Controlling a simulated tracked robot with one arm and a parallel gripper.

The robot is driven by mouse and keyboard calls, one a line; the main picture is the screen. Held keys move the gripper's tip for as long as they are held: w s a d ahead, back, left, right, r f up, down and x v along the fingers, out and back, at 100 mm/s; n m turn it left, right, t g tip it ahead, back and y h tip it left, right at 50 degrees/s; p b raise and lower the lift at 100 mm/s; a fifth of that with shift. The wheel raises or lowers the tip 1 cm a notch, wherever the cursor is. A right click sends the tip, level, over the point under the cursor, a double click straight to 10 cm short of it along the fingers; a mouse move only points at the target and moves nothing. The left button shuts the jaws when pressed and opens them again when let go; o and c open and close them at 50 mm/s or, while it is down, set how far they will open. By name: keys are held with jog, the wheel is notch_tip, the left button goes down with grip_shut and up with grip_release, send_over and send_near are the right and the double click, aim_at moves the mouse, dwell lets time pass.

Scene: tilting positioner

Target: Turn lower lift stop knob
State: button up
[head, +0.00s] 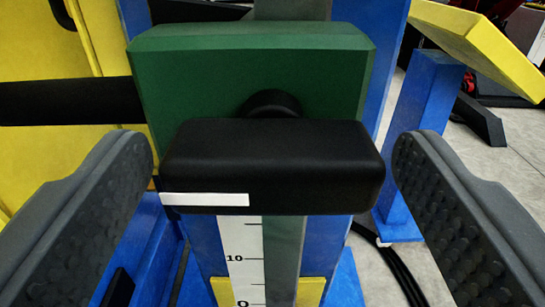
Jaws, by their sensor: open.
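A black bar-shaped knob (275,167) with a short white stripe at its lower left sits in the middle of the head view. It lies about level and is joined by a round black hub (272,103) to a green block (250,62). My gripper (272,160) is open, with one dark studded finger on each side of the knob. Clear gaps show between the fingers and both ends of the knob. The knob hides the lower part of the green block.
A white scale (241,248) with black marks runs down a blue post below the knob. A black bar (70,101) and yellow panels stand at the left. A blue post (416,130) with a yellow slab stands at the right. Black cables (390,268) lie on the grey floor.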

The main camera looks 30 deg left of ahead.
jog(key=c, duration=1)
